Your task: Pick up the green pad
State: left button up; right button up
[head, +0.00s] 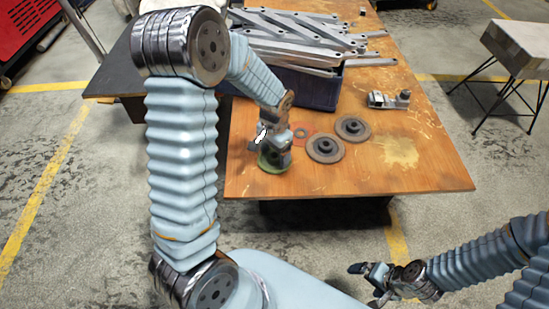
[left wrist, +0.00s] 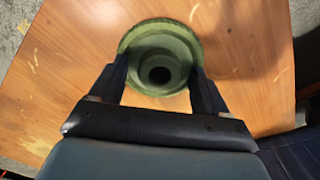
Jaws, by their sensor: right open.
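The green pad (head: 272,163) is a round disc with a raised hub, near the front left of the wooden table. In the left wrist view the pad (left wrist: 160,28) shows from above, with a dark hole in its hub. My left gripper (head: 270,146) is right over it and hides part of it in the head view. In the left wrist view the fingers of this gripper (left wrist: 160,78) stand at either side of the hub, very close to it; whether they press on it I cannot tell. My right gripper (head: 366,281) is open and empty, low in front of the table.
Two grey discs with hubs (head: 325,149) (head: 353,129) lie right of the pad. A dark blue bin (head: 318,92) holds galvanized brackets (head: 300,36). A metal clamp (head: 389,99) lies right. The table's front right (head: 425,170) is clear.

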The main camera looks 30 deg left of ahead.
aim_at(275, 155)
pick_arm(q)
jog(key=c, duration=1)
jog(key=shift+c, duration=0.2)
jog(key=shift+r, duration=0.55)
notch_tip(275, 155, up, 2)
jog(key=shift+w+r, duration=0.1)
jog(key=shift+r, duration=0.15)
jog(key=w+d+r, duration=0.9)
jog(key=d, duration=0.1)
jog(key=shift+d+r, duration=0.25)
jog(key=shift+w, duration=0.1)
